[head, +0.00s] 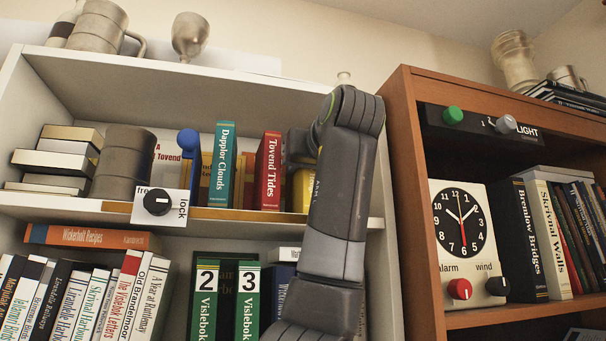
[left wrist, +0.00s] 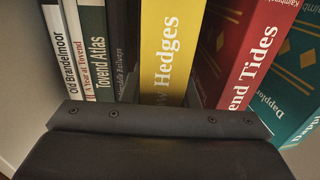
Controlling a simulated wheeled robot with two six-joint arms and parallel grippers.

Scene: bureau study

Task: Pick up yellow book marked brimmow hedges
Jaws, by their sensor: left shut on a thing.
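The yellow book (head: 302,190) stands upright on the middle shelf of the white bookcase. In the head view only a strip of it shows beside my left arm. The fingertips are mostly hidden. My right gripper is in neither view.
A red book, Tovend Tides (head: 268,170), and a teal book, Dapplor Clouds (head: 222,165), stand left of it. In the left wrist view, Tovend Atlas (left wrist: 95,50) and a dark book stand on its other side. The shelf board above (head: 200,85) limits height.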

